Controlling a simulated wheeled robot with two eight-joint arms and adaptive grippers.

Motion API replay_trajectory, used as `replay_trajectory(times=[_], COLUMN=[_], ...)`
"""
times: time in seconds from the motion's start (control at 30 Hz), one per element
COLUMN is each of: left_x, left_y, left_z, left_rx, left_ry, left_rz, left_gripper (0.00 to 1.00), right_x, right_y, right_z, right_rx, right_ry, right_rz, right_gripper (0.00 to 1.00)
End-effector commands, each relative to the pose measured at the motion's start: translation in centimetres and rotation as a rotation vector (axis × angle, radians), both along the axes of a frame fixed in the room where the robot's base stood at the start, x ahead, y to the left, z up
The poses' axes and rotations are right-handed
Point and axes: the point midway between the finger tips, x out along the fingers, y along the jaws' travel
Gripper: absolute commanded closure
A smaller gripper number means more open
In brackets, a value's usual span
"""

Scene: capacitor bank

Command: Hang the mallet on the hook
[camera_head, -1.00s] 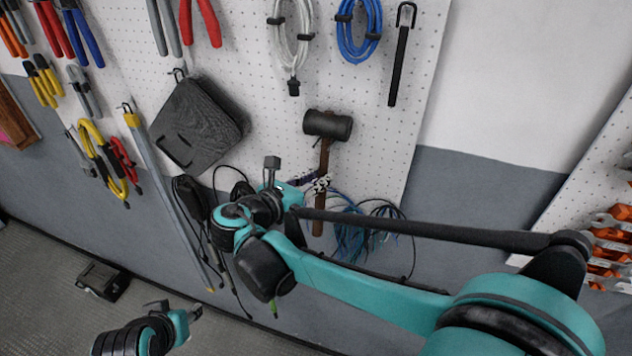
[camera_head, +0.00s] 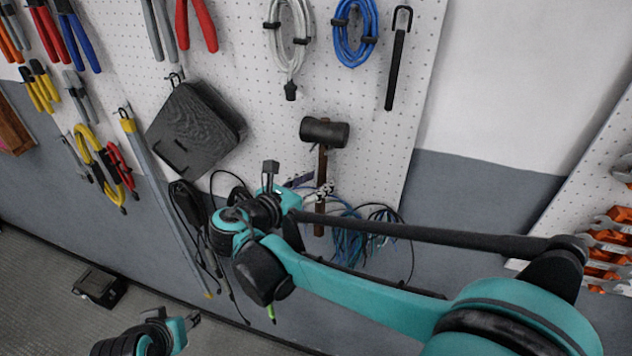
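The mallet (camera_head: 325,132) is upright, with its dark cylindrical head at the top and its brown wooden handle hanging down in front of the white pegboard (camera_head: 385,160). My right gripper (camera_head: 324,190) is at the middle of the handle, its small fingers closed around it. Whether the mallet touches the board cannot be told. No free hook shows at the mallet head; anything behind the head is hidden. My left gripper (camera_head: 191,320) is low at the bottom left, away from the board and small in view; its finger opening is unclear.
A dark case (camera_head: 196,128) hangs left of the mallet. White cable (camera_head: 288,45) and blue cable (camera_head: 354,35) hang above, and a black strap tool (camera_head: 398,60) at upper right. Blue wires (camera_head: 350,235) hang beside the handle's lower end. Bare board lies right of the mallet head.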

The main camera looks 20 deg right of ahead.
Motion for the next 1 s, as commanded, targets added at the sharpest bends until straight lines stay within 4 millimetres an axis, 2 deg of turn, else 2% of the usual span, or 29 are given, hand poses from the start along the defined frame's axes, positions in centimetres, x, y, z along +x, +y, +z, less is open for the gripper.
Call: replay_trajectory(times=[0.27,0.37,0.7,0.83,1.0], left_x=[0.0,0.0,0.0,0.0,0.0], left_y=[0.0,0.0,0.0,0.0,0.0], left_z=[0.0,0.0,0.0,0.0,0.0], left_rx=[0.000,0.000,0.000,0.000,0.000], left_ry=[0.000,0.000,0.000,0.000,0.000], left_rz=[0.000,0.000,0.000,0.000,0.000], left_gripper=[0.60,0.60,0.60,0.60,0.60], right_x=[-0.3,-1.1,-5.3,-6.3,-6.9], right_y=[0.5,1.6,7.2,8.5,9.2], right_z=[0.1,0.4,2.2,2.7,2.9], right_rx=[0.001,0.001,0.000,0.001,0.001], right_ry=[0.000,0.001,0.001,0.001,0.000], right_rz=[0.002,0.004,0.004,0.003,0.001], right_gripper=[0.57,0.57,0.57,0.57,0.57])
